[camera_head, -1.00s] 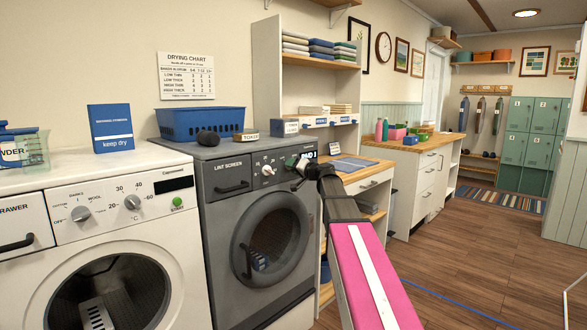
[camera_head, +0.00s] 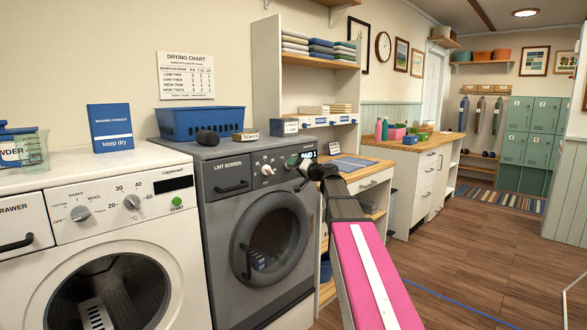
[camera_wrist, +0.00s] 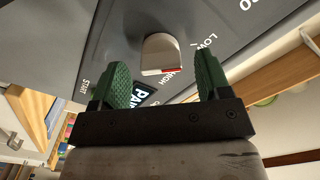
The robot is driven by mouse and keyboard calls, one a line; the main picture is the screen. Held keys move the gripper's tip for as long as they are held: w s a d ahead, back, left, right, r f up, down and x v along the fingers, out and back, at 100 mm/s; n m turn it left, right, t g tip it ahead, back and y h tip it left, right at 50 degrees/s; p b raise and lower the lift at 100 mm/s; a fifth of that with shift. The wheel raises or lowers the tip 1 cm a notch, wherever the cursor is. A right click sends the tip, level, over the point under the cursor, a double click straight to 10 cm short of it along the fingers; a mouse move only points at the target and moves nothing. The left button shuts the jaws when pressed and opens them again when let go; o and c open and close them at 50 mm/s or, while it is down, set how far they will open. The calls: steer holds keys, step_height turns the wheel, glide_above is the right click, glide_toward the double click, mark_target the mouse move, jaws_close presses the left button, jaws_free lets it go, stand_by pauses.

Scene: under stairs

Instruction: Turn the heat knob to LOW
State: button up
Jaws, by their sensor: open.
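The grey dryer (camera_head: 262,225) stands right of the white washer. In the wrist view its heat knob (camera_wrist: 162,55) is a pale, rounded knob with a red mark at its lower right edge, by the word HIGH. The word LOW (camera_wrist: 208,42) is printed farther up and right. My gripper (camera_wrist: 163,66) is open, with one green finger on each side of the knob and a visible gap on both sides. In the head view my gripper (camera_head: 302,162) is at the right end of the dryer's panel and hides that part of it.
Another white knob (camera_head: 267,170) sits on the dryer panel left of my gripper. A wooden-topped shelf unit (camera_head: 365,170) stands close on the right.

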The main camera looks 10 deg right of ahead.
steer(key=v, duration=0.9)
steer(key=s+a+f+g+h, duration=0.1)
steer(key=s+a+f+g, duration=0.25)
steer(key=f, duration=0.65)
steer(key=s+a+f+n+g+h, duration=0.15)
steer(key=s+f, duration=0.25)
steer(key=f, duration=0.5)
steer(key=s+a+f+g+h, duration=0.2)
steer(key=s+a+f+g, duration=0.15)
steer(key=f, duration=0.65)
steer(key=s+d+f+g+h, duration=0.2)
steer(key=s+f+g+h, duration=0.4)
steer(key=s+f, duration=1)
steer(key=shift+s+f, duration=0.2)
steer(key=shift+s, duration=0.6)
steer(key=shift+d, duration=0.1)
